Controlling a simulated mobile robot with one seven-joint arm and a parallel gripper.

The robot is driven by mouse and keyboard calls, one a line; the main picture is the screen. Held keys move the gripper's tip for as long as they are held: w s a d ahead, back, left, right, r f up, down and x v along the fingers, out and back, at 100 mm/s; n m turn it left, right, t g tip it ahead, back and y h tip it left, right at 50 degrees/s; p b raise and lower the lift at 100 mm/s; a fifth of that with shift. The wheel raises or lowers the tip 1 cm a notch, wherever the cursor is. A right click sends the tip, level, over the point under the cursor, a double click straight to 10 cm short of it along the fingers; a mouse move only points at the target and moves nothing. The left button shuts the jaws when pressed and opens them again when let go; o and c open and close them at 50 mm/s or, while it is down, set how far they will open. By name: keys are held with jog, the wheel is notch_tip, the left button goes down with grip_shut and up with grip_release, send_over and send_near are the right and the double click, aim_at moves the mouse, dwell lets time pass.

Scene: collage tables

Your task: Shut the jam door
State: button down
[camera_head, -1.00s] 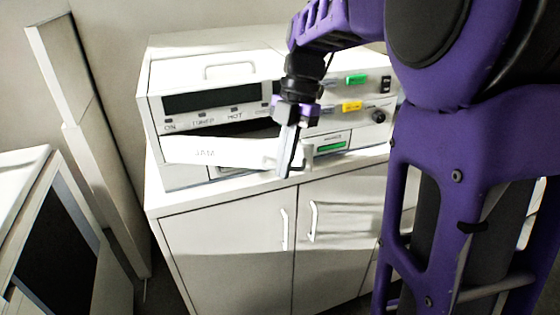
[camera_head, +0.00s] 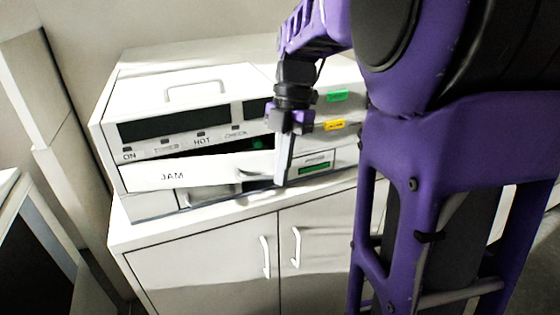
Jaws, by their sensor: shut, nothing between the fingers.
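The jam door (camera_head: 200,172) is a white panel marked "JAM" on the front of a white machine (camera_head: 180,95). The door stands ajar: its right end sits out from the body, and a dark gap shows above it. A small handle (camera_head: 252,174) is near its right end. My gripper (camera_head: 283,178) is shut and empty. It points down in front of the machine at the right end of the door. I cannot tell whether the fingers touch the door.
The machine stands on a white cabinet (camera_head: 200,262) with two handled doors. A pale post (camera_head: 45,125) and another unit with a dark front (camera_head: 30,245) stand at the left.

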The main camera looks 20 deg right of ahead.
aim_at(263, 173)
jog(key=shift+w+a+y, duration=0.15)
jog(key=shift+a+y, duration=0.05)
jog(key=shift+a, duration=0.65)
jog(key=shift+w+a+y, duration=0.1)
jog(key=shift+a+y, duration=0.1)
jog(key=shift+a, duration=0.65)
jog(key=r, duration=0.2)
jog(key=w+r, duration=0.1)
jog(key=r, duration=0.1)
jog(key=shift+w+d+r+p, duration=0.1)
jog(key=shift+w+r+p, duration=0.05)
jog(key=shift+r+p, duration=0.2)
jog(key=w+d+r+h, duration=0.1)
jog(key=d+r, duration=0.5)
jog(key=r, duration=0.6)
jog(key=shift+w+d+p, duration=0.15)
jog(key=shift+d+p, duration=0.15)
jog(key=shift+p, duration=0.05)
